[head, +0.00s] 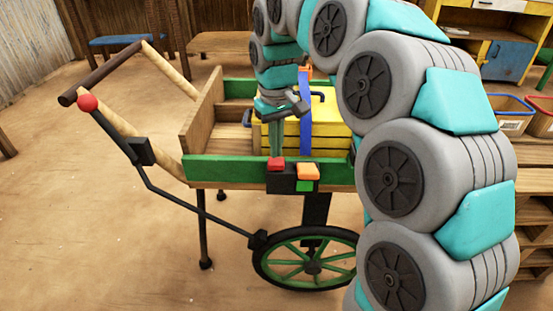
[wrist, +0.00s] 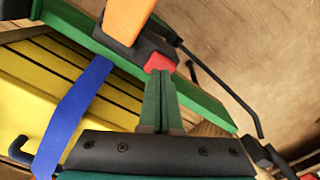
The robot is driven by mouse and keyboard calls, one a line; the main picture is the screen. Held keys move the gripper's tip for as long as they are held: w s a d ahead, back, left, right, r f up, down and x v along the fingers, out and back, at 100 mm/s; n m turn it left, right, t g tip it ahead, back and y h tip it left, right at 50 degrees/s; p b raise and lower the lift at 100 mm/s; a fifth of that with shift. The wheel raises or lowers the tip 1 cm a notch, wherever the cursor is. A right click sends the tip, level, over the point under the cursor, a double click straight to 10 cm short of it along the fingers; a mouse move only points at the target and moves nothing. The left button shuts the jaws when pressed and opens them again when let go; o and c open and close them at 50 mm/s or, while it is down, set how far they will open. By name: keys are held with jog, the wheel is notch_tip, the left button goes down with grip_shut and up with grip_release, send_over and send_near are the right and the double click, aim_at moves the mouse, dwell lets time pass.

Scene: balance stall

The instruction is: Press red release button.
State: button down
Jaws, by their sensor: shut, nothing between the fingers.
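The red button (head: 276,163) sits on a black box (head: 284,184) on the green side rail of a wooden cart. In the wrist view the red button (wrist: 160,62) shows just beyond my fingertips. My gripper (head: 277,153) points down, with its green fingers together and empty, right over the button. In the wrist view my gripper (wrist: 161,74) overlaps the button's near edge. I cannot tell whether the tips touch it. An orange part (head: 308,171) is on the same box, right of the button; it also shows in the wrist view (wrist: 126,18).
A yellow crate (head: 325,127) with a blue strap (head: 306,128) sits in the cart behind the fingers. The green rail (head: 225,169) runs below. A black lever with a red knob (head: 88,103) is at the left. The floor at left is clear.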

aim_at(276, 161)
jog(key=shift+f+b, duration=0.35)
jog(key=shift+f, duration=0.85)
jog(key=shift+r+p, duration=0.6)
jog(key=shift+r, duration=0.7)
jog(key=shift+r+p, duration=1.2)
jog(key=shift+r, duration=1.3)
jog(key=shift+s, duration=0.1)
